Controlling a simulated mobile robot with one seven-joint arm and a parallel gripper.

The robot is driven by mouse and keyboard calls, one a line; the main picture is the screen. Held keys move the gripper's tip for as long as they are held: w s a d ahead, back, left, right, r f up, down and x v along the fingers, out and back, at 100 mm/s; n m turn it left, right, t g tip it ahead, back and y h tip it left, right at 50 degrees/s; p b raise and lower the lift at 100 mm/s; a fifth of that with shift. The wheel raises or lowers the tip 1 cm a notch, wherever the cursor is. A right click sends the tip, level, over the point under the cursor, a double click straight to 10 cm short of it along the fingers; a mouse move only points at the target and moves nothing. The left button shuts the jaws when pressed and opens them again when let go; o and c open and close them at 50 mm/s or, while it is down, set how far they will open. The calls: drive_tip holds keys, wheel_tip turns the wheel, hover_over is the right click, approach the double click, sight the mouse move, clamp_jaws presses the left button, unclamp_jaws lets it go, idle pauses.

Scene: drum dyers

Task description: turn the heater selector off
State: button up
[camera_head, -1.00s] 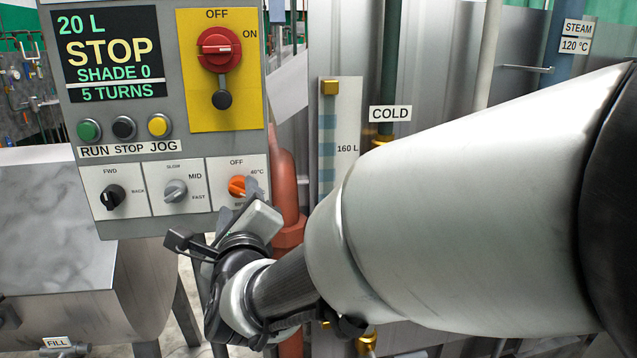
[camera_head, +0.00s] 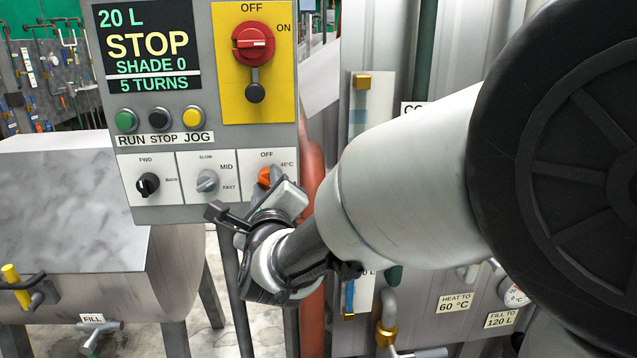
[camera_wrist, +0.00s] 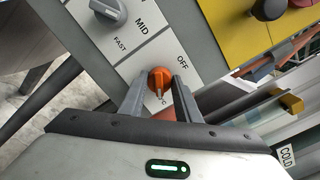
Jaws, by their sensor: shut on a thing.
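The heater selector is an orange knob (camera_head: 264,177) on the lower right plate of the grey control panel, below the word OFF and beside a 40°C mark. It also shows in the wrist view (camera_wrist: 159,80), between my two fingers, with OFF to its upper right. Its light pointer mark faces toward my palm there, away from OFF. My gripper (camera_head: 270,188) reaches up from below right and is shut on the knob. In the head view my gripper hides the knob's lower right part and the plate's lower marks.
A black FWD/BACK knob (camera_head: 147,184) and a grey SLOW/MID/FAST knob (camera_head: 207,181) sit to the left. Above are RUN, STOP and JOG buttons and a red main switch (camera_head: 253,43) on yellow. A reddish pipe (camera_head: 312,160) stands close right of the panel.

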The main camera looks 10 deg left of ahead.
drive_tip(key=shift+n, duration=0.3)
drive_tip(key=shift+f+n+b, duration=0.1)
drive_tip(key=shift+n+b, duration=0.8)
drive_tip(key=n+b, duration=0.1)
drive_tip(key=n, duration=0.8)
drive_tip(key=shift+a+h+p, duration=0.1)
drive_tip(key=shift+h+p, duration=0.2)
drive_tip(key=shift+p, duration=0.05)
drive_tip(key=n+p, duration=0.2)
drive_tip(key=n, duration=0.4)
drive_tip(key=shift+h, duration=0.4)
drive_tip(key=n+p, duration=0.2)
drive_tip(key=n, duration=0.3)
drive_tip(key=shift+s, duration=0.1)
drive_tip(key=shift+n, duration=0.3)
drive_tip(key=o, duration=1.1)
drive_tip(key=shift+c, duration=0.2)
